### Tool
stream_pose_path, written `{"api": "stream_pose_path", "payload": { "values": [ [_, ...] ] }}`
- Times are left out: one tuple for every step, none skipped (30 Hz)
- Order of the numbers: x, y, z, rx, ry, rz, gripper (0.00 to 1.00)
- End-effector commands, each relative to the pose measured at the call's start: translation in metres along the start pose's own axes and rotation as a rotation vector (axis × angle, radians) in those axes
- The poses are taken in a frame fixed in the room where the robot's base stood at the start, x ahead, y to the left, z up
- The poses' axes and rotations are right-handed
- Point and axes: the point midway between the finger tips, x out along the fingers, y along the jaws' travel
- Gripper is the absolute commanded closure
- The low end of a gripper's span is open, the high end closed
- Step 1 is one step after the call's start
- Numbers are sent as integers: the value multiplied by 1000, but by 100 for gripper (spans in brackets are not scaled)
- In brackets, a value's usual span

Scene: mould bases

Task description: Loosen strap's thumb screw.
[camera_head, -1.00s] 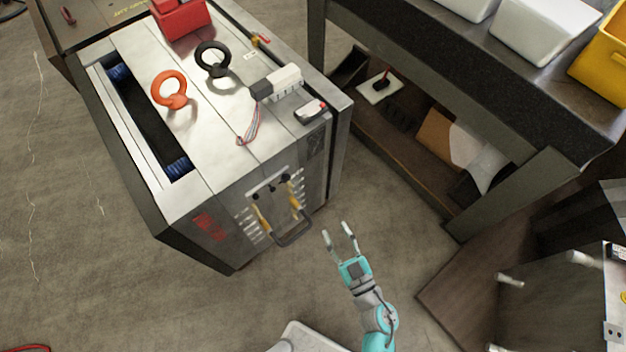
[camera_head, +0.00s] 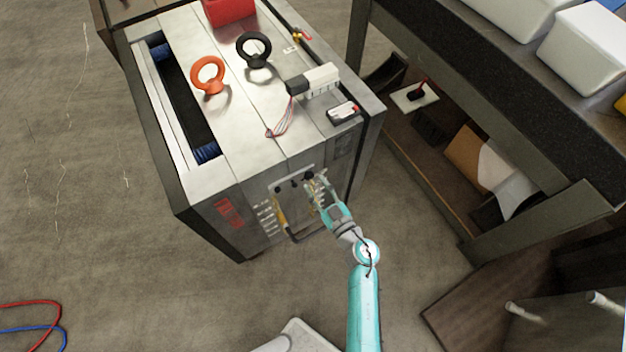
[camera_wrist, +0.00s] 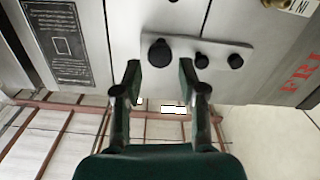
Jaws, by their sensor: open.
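The strap is a light metal plate (camera_wrist: 184,42) across the seam on the mould's face; it also shows in the head view (camera_head: 294,181). It carries a large black knob (camera_wrist: 160,52), which looks like the thumb screw, and two smaller black knobs, one in the middle (camera_wrist: 202,61) and one at the right end (camera_wrist: 236,61) in the wrist view. My gripper (camera_wrist: 160,68) is open and empty, its fingertips either side of the large knob's line. I cannot tell how far short of the knob they are. In the head view my gripper (camera_head: 319,188) is at the strap's right end.
The steel mould base (camera_head: 240,140) bears an orange eyebolt (camera_head: 208,76), a black eyebolt (camera_head: 254,50) and a white connector block (camera_head: 322,77). A dark handle (camera_head: 302,236) and yellow-ended hoses (camera_head: 281,212) are below the strap. A bench (camera_head: 425,60) stands at the right.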

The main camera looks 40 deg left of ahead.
Motion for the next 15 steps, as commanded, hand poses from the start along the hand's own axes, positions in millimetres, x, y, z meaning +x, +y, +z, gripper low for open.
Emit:
{"api": "stream_pose_path", "payload": {
  "values": [
    [8, 0, 0, 0, 1, -2, 59],
    [11, 0, 0, 0, 0, -2, 59],
    [15, 0, 0, 0, 1, -1, 59],
    [18, 0, 0, 0, 0, -1, 59],
    [20, 0, 0, 0, 0, -1, 59],
    [22, 0, 0, 0, 0, -1, 59],
    [23, 0, 0, 1, -1, 0, 59],
    [24, 0, 0, 1, -1, 0, 59],
    [25, 0, 0, 1, 0, 0, 59],
    [26, 0, 0, 0, 0, 0, 59],
    [26, 0, 0, 0, 0, 0, 59],
    [26, 0, 0, 0, 0, 0, 59],
    [26, 0, 0, 0, 0, 0, 59],
    [26, 0, 0, 0, 0, 0, 59],
    [26, 0, 0, 0, 0, 0, 59]
  ]
}}
